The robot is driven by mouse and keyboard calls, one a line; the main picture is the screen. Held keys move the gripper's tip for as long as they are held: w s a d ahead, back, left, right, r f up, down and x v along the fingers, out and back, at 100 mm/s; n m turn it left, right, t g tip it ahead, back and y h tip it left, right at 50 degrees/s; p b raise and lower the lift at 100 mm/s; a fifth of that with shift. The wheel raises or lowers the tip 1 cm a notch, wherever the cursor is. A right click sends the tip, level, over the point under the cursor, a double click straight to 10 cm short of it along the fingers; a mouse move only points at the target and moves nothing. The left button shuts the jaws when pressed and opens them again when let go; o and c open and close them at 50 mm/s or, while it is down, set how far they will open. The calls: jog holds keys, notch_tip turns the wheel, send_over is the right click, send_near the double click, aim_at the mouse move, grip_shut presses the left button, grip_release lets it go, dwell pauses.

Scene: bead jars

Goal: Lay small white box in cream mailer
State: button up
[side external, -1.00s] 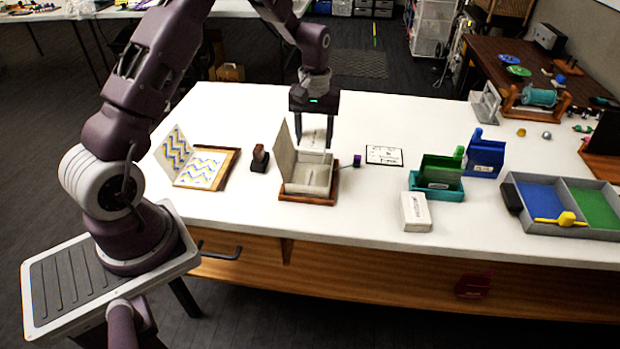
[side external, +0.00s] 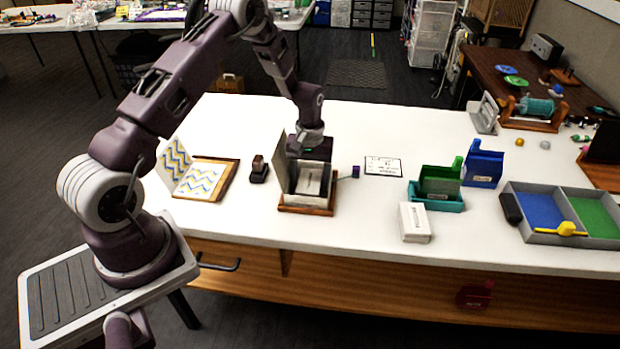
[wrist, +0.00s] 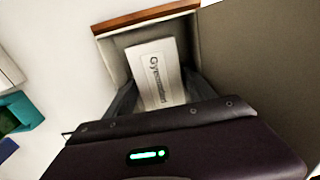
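The cream mailer (side external: 281,160) stands open on a wooden base (side external: 305,210), its lid raised on the left side. In the wrist view its lid (wrist: 262,65) is at right. The small white box (side external: 311,182) is down inside the mailer, printed face up. In the wrist view the box (wrist: 156,75) sits between my fingers, which press close on both its long sides. My gripper (wrist: 164,98) reaches into the mailer from its back end. In the side view the wrist and mailer walls hide the fingertips. I cannot tell whether the box touches the mailer floor.
A second white box (side external: 414,222) lies near the front edge. Right are a teal tray with a green holder (side external: 440,180), a blue holder (side external: 482,165) and a divided tray (side external: 512,189). Left are a dark stamp (side external: 259,170) and a patterned folder (side external: 205,181). A printed card (side external: 383,166) lies flat.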

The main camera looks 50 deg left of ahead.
notch_tip(320, 180, up, 12)
notch_tip(320, 180, up, 12)
jog(key=m+t, duration=0.2)
send_over(310, 178)
jog(key=s+d, duration=0.5)
jog(key=d, duration=0.1)
jog(key=s+d+r+m+t, duration=0.1)
jog(key=s+d+r+m, duration=0.2)
jog(key=s+d+r, duration=0.45)
jog(key=s+d+m+t, duration=0.2)
jog(key=s+m, duration=0.2)
jog(key=s, duration=1.1)
jog(key=shift+s+d+r+t, duration=0.2)
jog(key=shift+s+d+t, duration=0.05)
jog(key=shift+t, duration=0.05)
